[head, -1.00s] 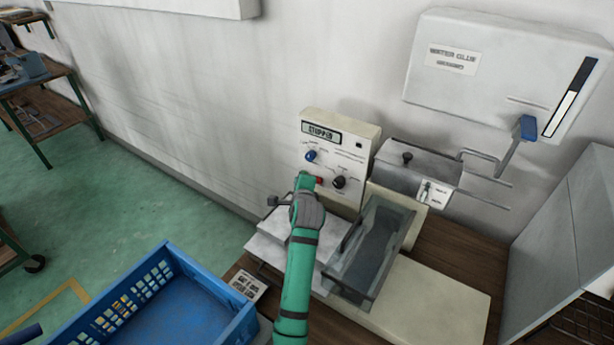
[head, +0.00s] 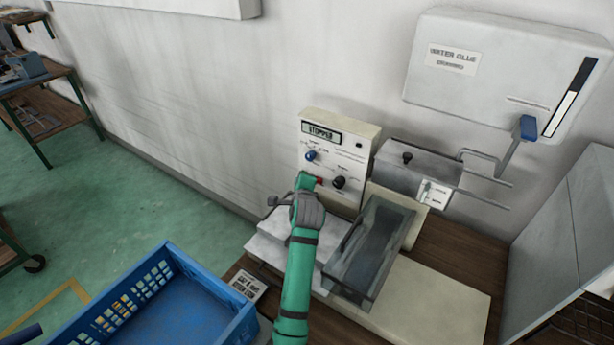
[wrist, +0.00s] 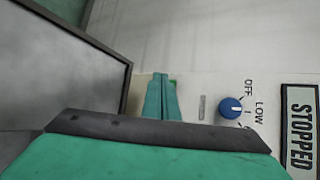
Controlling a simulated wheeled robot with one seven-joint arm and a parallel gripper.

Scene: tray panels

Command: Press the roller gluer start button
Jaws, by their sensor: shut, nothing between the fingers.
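The roller gluer's cream control panel (head: 338,150) stands upright at the wall; its display (head: 321,133) reads STOPPED, also in the wrist view (wrist: 301,130). My gripper (head: 306,179) is shut and empty, its tips at the lower left of the panel face. The closed fingers (wrist: 161,98) also show in the wrist view, pointing at the panel. A small bright green patch (wrist: 174,84) shows right at the fingertips, perhaps the start button; most of it is hidden. Whether the tips touch it I cannot tell. A red button (head: 319,181) sits just right of my fingertips.
A blue knob (head: 311,156) and a black knob (head: 339,182) are on the panel. A clear-sided glue tray (head: 372,250) stands in front at the right. A blue crate (head: 205,325) is at lower left. A water glue tank (head: 500,75) hangs on the wall.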

